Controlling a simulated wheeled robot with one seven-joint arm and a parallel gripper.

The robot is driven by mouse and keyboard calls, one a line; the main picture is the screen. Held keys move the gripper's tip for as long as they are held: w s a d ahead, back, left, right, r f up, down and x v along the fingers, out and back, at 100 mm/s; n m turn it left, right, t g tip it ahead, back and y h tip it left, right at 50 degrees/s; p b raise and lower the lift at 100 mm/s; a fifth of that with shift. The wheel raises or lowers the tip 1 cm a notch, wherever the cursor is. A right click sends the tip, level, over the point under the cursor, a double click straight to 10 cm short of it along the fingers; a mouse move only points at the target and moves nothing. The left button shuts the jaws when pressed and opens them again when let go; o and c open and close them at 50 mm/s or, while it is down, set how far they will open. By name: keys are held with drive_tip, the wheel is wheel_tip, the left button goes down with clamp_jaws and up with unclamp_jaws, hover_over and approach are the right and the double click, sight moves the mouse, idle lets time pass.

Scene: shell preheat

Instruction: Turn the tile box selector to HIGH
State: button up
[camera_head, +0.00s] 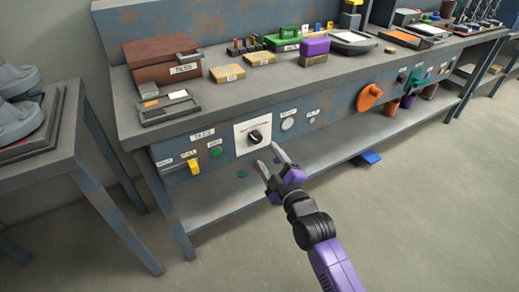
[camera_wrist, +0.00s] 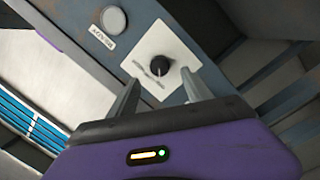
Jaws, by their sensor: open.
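The tile box (camera_head: 160,63) is brown, labelled TILES, and stands on the bench top. In the wrist view the knob (camera_wrist: 158,66) shows ahead, between and beyond the fingertips, with a pale mark on its lower part. The lettering on the plate is too small to read. My gripper (camera_head: 270,160) is open and empty, in front of the panel, just below and right of the knob, apart from it.
Left of the plate are a green button (camera_head: 216,152) and a yellow lever (camera_head: 194,166). Right of it is a round white button (camera_head: 288,124). An orange piece (camera_head: 369,97) sticks out farther right. A lower shelf (camera_head: 220,198) runs beneath the panel. The floor in front is mostly clear.

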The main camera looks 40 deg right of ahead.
sight(258, 140)
drive_tip(key=x, duration=0.7)
drive_tip(key=shift+w+d+b, duration=0.15)
drive_tip(key=shift+b, duration=0.25)
clamp_jaws()
